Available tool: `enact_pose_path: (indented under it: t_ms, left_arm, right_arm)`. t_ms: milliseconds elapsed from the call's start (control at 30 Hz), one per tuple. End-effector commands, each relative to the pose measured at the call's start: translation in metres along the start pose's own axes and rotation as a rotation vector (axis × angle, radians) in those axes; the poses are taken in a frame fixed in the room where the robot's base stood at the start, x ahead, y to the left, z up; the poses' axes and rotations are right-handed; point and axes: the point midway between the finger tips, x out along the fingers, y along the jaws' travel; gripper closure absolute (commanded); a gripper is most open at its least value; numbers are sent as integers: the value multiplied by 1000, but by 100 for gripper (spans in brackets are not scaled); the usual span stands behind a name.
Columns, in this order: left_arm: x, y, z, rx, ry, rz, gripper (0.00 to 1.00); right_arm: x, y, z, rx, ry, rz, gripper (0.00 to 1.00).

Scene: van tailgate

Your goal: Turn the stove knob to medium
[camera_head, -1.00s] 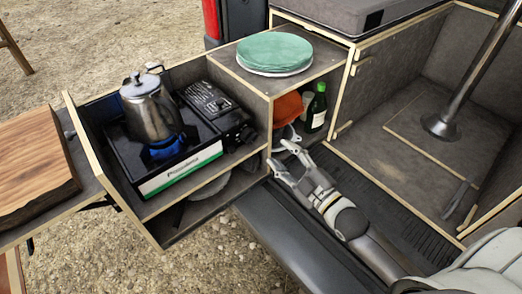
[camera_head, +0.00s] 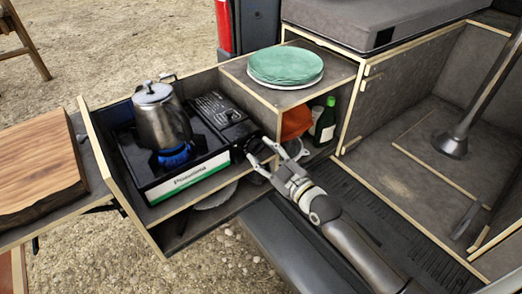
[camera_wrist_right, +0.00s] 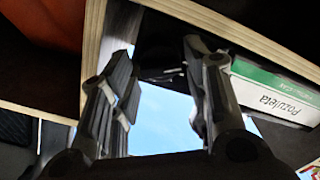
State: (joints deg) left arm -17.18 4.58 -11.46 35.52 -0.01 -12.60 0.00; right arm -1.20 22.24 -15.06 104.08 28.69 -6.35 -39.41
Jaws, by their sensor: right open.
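The black camp stove (camera_head: 205,165) sits in the pulled-out drawer, with a green and white label on its front. It also shows upside down in the right wrist view (camera_wrist_right: 265,95). A steel kettle (camera_head: 162,118) stands on it over a blue flame (camera_head: 174,157). A dark knob-like part (camera_head: 254,146) is at the stove's right end; its setting cannot be read. My right gripper (camera_head: 262,158) is open and empty at this end, its fingers close to the knob; I cannot tell whether they touch it. In the right wrist view the open fingers (camera_wrist_right: 158,72) point towards the dark stove end. My left gripper is not in view.
The drawer's wooden edge (camera_head: 130,190) and the shelf box (camera_head: 262,92) with green plates (camera_head: 286,67) frame the stove. A green bottle (camera_head: 326,122) and an orange item (camera_head: 296,122) stand inside the box. A wooden board (camera_head: 38,165) lies at left.

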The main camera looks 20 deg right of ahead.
Motion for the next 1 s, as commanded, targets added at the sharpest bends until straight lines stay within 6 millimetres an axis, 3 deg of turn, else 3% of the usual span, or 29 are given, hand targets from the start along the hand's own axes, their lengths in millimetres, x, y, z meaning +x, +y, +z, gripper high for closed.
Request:
enact_pose_path:
  t_ms: [200, 500, 767, 1000]
  left_arm:
    - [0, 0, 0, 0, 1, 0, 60]
    - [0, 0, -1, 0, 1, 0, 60]
    - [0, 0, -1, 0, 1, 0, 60]
    - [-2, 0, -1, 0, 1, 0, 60]
  right_arm:
    - [15, 0, 0, 0, 0, -1, 56]
    - [17, 0, 0, -1, 0, -1, 56]
    - [17, 0, 0, -1, 0, -1, 88]
    - [17, 0, 0, 18, -1, -1, 89]
